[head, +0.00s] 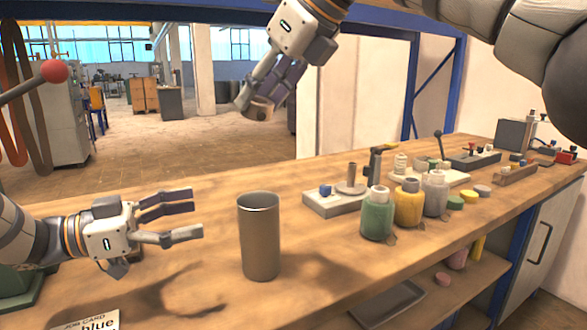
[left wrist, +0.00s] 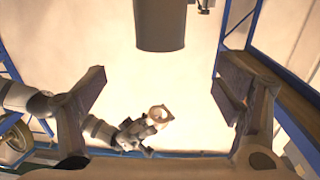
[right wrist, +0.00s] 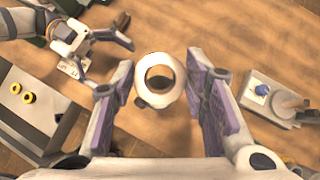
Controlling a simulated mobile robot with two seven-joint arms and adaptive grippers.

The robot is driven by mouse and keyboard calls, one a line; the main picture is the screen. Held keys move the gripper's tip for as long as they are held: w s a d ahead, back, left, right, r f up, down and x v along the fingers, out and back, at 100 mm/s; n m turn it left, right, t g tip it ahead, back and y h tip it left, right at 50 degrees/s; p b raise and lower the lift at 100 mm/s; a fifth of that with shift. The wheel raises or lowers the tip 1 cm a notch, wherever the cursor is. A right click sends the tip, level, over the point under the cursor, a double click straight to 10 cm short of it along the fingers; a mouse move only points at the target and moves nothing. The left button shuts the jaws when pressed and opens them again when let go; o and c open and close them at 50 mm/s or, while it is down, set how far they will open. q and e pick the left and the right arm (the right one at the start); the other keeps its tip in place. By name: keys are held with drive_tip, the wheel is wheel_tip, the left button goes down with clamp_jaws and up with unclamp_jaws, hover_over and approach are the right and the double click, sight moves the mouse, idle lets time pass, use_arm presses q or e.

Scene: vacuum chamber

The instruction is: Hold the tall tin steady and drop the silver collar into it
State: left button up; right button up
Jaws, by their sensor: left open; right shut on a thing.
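The tall tin (head: 260,240), a plain grey-brown metal cylinder, stands upright on the bench with its open top up. It also shows at the top of the left wrist view (left wrist: 160,25). My left gripper (head: 197,217) is open, to the left of the tin and apart from it, its fingers pointing toward it. My right gripper (head: 262,98) is shut on the silver collar (head: 259,109), a short ring, well above the tin. The collar shows between the fingers in the right wrist view (right wrist: 178,88).
To the right stand a green bottle (head: 377,215), a yellow bottle (head: 407,203) and a grey bottle (head: 435,195). A job card (head: 92,322) lies at the front left.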

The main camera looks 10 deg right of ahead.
sight(277, 198)
use_arm(q)
drive_tip(key=x, duration=1.2)
drive_tip(key=c, duration=1.3)
